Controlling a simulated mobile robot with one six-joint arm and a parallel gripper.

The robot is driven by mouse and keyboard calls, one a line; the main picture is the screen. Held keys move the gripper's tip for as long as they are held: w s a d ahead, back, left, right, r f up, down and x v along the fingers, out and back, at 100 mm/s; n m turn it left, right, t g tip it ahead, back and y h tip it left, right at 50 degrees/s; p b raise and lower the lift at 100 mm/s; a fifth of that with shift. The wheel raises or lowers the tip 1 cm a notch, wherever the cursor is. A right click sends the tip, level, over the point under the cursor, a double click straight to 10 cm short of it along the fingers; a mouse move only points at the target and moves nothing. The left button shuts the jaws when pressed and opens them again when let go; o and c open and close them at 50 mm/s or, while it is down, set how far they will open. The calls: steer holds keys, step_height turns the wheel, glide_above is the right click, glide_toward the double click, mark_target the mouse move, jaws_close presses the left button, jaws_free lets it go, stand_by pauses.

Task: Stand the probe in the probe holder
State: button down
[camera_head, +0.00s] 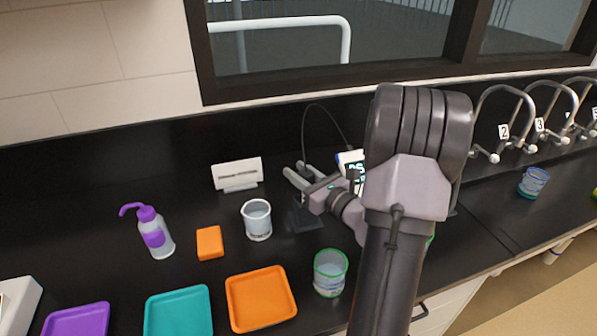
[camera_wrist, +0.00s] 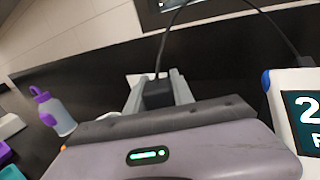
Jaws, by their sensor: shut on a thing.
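The probe (camera_wrist: 158,93) is a dark block-like body with a thin black cable rising from its top, in the wrist view. My gripper (camera_wrist: 157,85) is shut on it, with one grey finger on each side. In the head view my gripper (camera_head: 295,176) reaches left from behind my arm, above the bench, and the probe is hard to make out against the black. A dark stand (camera_head: 305,219), which looks like the probe holder, is on the bench below my gripper. The probe's lower end is hidden in the wrist view, so I cannot tell whether it touches the stand.
The meter (camera_head: 349,160) with its lit display stands beside my arm. A clear beaker (camera_head: 257,221), a green-rimmed beaker (camera_head: 330,274), an orange block (camera_head: 209,243), a purple wash bottle (camera_head: 153,235) and a white sign (camera_head: 237,174) stand nearby. Coloured trays (camera_head: 286,317) line the front.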

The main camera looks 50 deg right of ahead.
mark_target(311, 180)
steer(key=shift+f, duration=0.25)
steer(key=shift+c, duration=1.9)
jaws_free()
steer(key=shift+s, duration=0.15)
steer(key=shift+s+a+r+b, duration=0.1)
steer(key=shift+s+r, duration=0.1)
steer(key=shift+s, duration=0.75)
steer(key=shift+s+a+r+b, duration=0.1)
steer(key=shift+s+r, duration=0.05)
steer(key=shift+s, duration=0.85)
steer(key=shift+s+a+r+b, duration=0.1)
steer(key=shift+s+r, duration=0.1)
steer(key=shift+s, duration=0.75)
steer(key=shift+f, duration=0.1)
